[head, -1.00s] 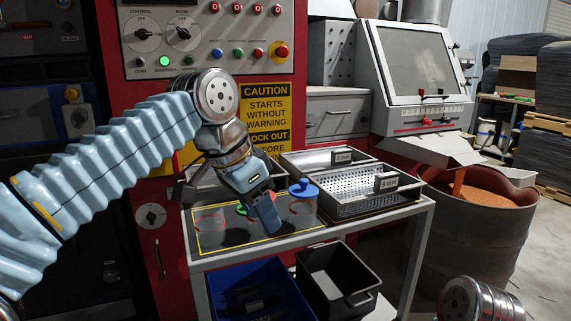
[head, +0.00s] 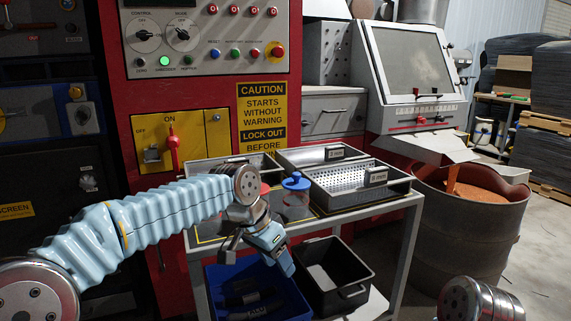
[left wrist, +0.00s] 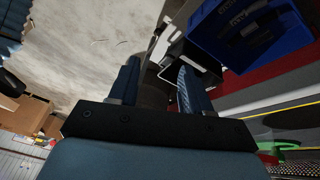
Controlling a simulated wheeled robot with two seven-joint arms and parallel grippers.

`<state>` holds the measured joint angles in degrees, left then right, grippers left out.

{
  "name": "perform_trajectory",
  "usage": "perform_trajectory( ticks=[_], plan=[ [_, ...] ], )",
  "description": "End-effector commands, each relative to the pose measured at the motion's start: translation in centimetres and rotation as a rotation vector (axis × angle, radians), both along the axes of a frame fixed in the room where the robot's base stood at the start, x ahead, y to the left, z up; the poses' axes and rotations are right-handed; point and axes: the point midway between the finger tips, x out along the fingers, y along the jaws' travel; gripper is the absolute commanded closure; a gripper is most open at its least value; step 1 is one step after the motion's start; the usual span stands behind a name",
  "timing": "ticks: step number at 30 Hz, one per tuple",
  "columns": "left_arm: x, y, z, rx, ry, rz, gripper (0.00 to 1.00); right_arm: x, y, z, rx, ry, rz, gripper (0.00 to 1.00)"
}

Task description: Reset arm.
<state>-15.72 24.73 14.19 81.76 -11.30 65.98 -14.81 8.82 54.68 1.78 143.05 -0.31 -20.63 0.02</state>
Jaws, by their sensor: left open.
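My left gripper (head: 258,262) hangs in front of the cart, below the level of its top, with its fingers pointing down. It is open, and nothing shows between its fingers. In the left wrist view, the two fingers (left wrist: 157,85) stand apart, with the floor and part of the black bin beyond them. In the head view, the gripper overlaps the area by the blue bin (head: 222,287) and the black bin (head: 352,293) on the lower shelf; contact cannot be told. My right gripper is out of view.
The cart top (head: 385,207) holds a clear jar with a blue lid (head: 296,183), a red lid (head: 265,188) partly hidden by my arm, and several metal trays. A red control cabinet (head: 215,95) stands behind. A drum (head: 470,235) of orange granules stands right.

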Motion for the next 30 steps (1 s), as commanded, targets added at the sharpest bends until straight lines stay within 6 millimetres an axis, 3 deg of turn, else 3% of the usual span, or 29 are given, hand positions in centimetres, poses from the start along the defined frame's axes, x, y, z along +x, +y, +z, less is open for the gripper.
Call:
perform_trajectory(
  ticks=[4,8,12,15,18,22,25,30],
  plan=[
    [1.0,0.1,-9.2,-0.029,0.076,0.084,0.52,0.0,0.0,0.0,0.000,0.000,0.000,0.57],
    [-0.2,1.1,-20.1,-0.072,0.166,0.213,0.52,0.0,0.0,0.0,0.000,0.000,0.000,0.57],
    [-4.9,3.2,-31.4,-0.113,0.268,0.393,0.52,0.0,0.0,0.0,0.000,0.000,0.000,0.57],
    [-9.9,5.0,-37.7,-0.129,0.335,0.537,0.52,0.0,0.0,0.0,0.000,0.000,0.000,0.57],
    [-15.2,6.6,-41.8,-0.133,0.385,0.668,0.52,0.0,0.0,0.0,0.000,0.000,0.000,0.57],
    [-20.3,8.1,-44.3,-0.126,0.424,0.788,0.52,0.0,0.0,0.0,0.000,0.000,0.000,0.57],
    [-22.2,8.6,-44.9,-0.121,0.435,0.834,0.52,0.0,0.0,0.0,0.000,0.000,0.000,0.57],
    [-22.7,8.8,-45.0,-0.121,0.434,0.851,0.52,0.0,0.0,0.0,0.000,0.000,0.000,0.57]
  ],
)
